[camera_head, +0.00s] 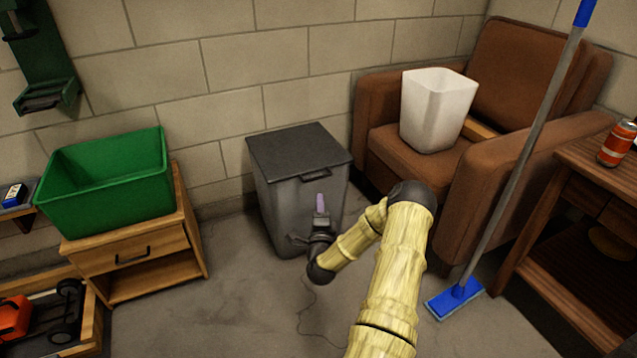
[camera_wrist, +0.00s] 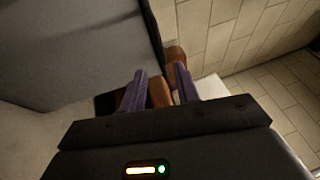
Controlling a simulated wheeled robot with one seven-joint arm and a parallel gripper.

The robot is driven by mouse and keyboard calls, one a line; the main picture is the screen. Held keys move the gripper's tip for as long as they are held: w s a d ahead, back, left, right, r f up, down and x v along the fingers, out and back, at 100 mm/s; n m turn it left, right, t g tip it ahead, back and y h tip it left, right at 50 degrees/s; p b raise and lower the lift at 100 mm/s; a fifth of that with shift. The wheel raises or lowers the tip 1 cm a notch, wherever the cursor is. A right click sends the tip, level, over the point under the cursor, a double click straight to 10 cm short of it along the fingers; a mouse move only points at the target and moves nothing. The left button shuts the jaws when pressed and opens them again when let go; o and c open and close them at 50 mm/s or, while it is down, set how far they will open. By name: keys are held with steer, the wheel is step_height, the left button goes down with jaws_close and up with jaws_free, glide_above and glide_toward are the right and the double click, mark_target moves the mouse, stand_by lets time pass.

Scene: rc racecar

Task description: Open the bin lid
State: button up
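The bin (camera_head: 285,210) is a grey box standing on the floor against the wall. Its dark lid (camera_head: 295,148) lies flat and shut, with a black handle (camera_head: 322,174) at its front edge. My gripper (camera_head: 320,203) is in front of the bin's front face, below the handle, with its fingers pointing up. In the wrist view, the two purple fingers of my gripper (camera_wrist: 160,90) are apart with nothing held between them. A large grey surface, apparently the bin (camera_wrist: 70,50), fills the upper left there. I cannot tell whether the gripper touches the bin.
A brown armchair (camera_head: 480,185) holding a white bin (camera_head: 437,108) stands to the right. A blue mop (camera_head: 455,298) leans against it. A wooden nightstand (camera_head: 150,252) with a green crate (camera_head: 105,183) stands to the left. A wooden table (camera_head: 570,225) is at far right.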

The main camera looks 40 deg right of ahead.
mark_target(318, 178)
steer(key=shift+b+x, duration=2.35)
steer(key=shift+x, duration=3.45)
jaws_close()
